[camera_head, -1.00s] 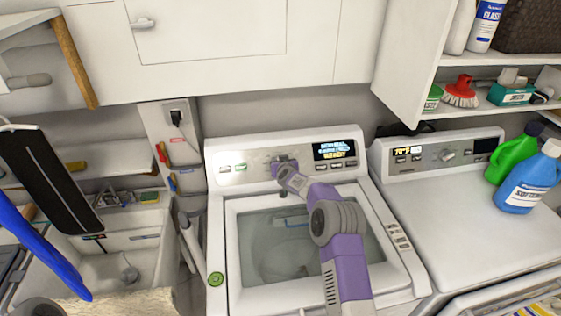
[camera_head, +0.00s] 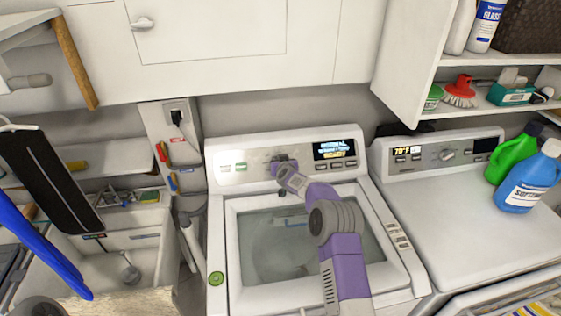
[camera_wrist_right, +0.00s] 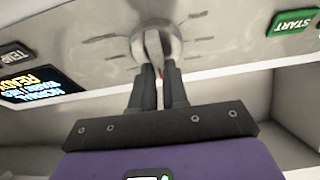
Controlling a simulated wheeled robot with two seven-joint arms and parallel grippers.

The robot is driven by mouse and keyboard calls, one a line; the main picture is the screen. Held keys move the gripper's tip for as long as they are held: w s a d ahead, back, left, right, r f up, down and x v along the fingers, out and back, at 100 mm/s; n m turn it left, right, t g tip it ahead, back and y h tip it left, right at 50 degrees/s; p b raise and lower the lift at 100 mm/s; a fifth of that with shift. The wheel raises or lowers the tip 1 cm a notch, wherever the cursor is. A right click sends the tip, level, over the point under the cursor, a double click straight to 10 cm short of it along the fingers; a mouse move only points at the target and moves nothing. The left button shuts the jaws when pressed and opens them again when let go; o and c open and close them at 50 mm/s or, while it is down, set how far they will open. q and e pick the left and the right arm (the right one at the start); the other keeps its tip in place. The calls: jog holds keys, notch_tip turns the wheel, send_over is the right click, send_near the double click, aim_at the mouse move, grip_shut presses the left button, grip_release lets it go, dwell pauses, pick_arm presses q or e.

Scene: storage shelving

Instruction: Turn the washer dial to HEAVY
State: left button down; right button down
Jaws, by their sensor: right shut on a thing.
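The washer (camera_head: 218,205) stands in the middle of the head view, with its dial (camera_head: 277,157) on the back panel, mostly behind my right gripper (camera_head: 284,163). In the right wrist view the silver dial (camera_wrist_right: 157,40) has printed marks around it, too blurred to read. My right gripper (camera_wrist_right: 160,78) is shut on the dial, its two dark fingers at the near edge of the knob. The washer display (camera_head: 334,149) lights up right of the dial; in the wrist view (camera_wrist_right: 38,86) it reads NORMAL and READY. My left gripper is not in view.
A dryer (camera_head: 475,215) stands to the right, with green (camera_head: 507,158) and blue bottles (camera_head: 530,185) on top. White cabinets (camera_head: 210,45) hang above the washer. A sink (camera_head: 135,262) is at the left. My right forearm crosses over the washer lid.

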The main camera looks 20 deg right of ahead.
jog(key=m+h+p, duration=0.1)
jog(key=m+p, duration=0.1)
jog(key=p, duration=0.1)
jog(key=m+g+h+p, duration=0.1)
jog(key=m+p, duration=0.2)
jog(key=shift+d+r, duration=0.1)
jog(key=shift+r, duration=0.1)
jog(key=shift+s+f+m+g+h+p, duration=0.1)
jog(key=shift+m+g+h+p, duration=0.05)
jog(key=shift+m+p, duration=0.7)
jog(key=shift+f+m+g+h+p, duration=0.1)
jog(key=shift+m+g+h+p, duration=0.05)
jog(key=shift+m+p, duration=0.65)
jog(key=shift+d+m, duration=0.1)
jog(key=shift+m, duration=0.15)
jog(key=c, duration=1.1)
grip_release()
jog(key=shift+c, duration=0.2)
jog(key=shift+s, duration=0.1)
jog(key=b+v, duration=0.2)
jog(key=v, duration=0.5)
